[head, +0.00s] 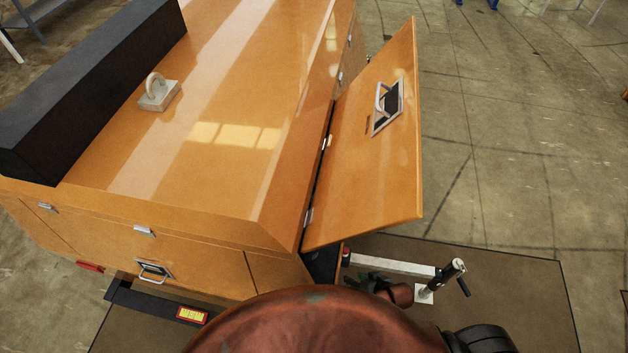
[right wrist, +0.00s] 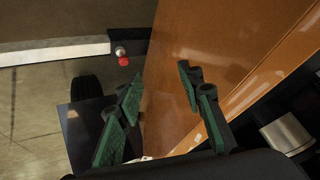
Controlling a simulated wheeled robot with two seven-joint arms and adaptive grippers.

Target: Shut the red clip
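A small red piece that looks like the red clip (right wrist: 124,61) sits below a silver knob, at the end of a pale bar in the right wrist view. It also shows small in the head view (head: 346,254), at the left end of the pale outrigger bar. Whether it is open or shut is too small to tell. My right gripper (right wrist: 160,105) is open, with green pads apart and nothing between them. In the head view my right gripper (head: 372,284) is just below the bar, partly hidden by my arm. My left gripper is not in view.
The orange tower body (head: 225,150) fills the left, with its door panel (head: 370,150) swung open above the bar. A jack with a crank handle (head: 450,272) stands at the bar's right end. A dark mat (head: 520,290) lies beneath. Open floor lies to the right.

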